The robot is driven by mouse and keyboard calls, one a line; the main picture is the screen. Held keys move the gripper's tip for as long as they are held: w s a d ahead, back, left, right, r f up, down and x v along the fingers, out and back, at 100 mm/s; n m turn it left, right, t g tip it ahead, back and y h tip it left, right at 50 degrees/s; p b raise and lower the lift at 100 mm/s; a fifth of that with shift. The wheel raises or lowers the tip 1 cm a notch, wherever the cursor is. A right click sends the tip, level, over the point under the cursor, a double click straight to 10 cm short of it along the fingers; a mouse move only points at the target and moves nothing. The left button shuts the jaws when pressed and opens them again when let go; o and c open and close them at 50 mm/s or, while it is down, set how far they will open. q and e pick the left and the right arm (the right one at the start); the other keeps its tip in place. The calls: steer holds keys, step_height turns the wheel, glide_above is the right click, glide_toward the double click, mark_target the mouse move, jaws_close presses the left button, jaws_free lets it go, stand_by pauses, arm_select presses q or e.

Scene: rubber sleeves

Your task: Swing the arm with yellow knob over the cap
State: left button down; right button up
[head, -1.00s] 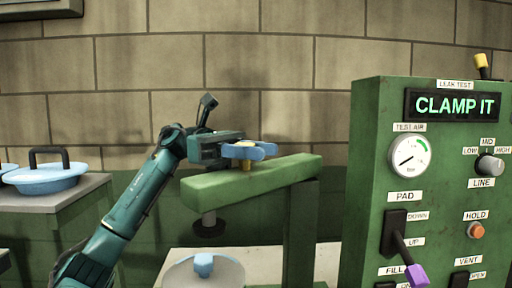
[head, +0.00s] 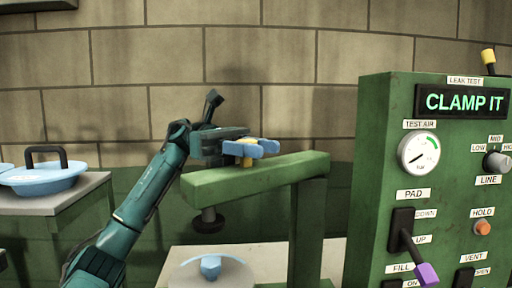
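The green swing arm (head: 290,168) lies level on top of a green post (head: 308,235). Its free end points left, with a black pad (head: 208,220) hanging under it. A yellow knob (head: 247,162) stands on the arm. My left gripper (head: 262,148) has its blue fingers around the knob and looks shut on it. They hide much of the knob. The pale round cap (head: 236,272) with a blue handle (head: 210,266) sits below the pad, nearer to me, and is cut by the frame's lower edge. My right gripper is not in view.
A green test panel (head: 378,180) with a gauge, levers and a lit "CLAMP IT" sign stands at the right. A blue lid (head: 45,178) with a black handle lies on a bench at the left. A brick wall is behind.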

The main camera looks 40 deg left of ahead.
arm_select(q)
steer(key=c, duration=1)
jaws_free()
steer(key=shift+c, duration=0.2)
steer(key=shift+a, duration=0.1)
steer(key=a, duration=1.3)
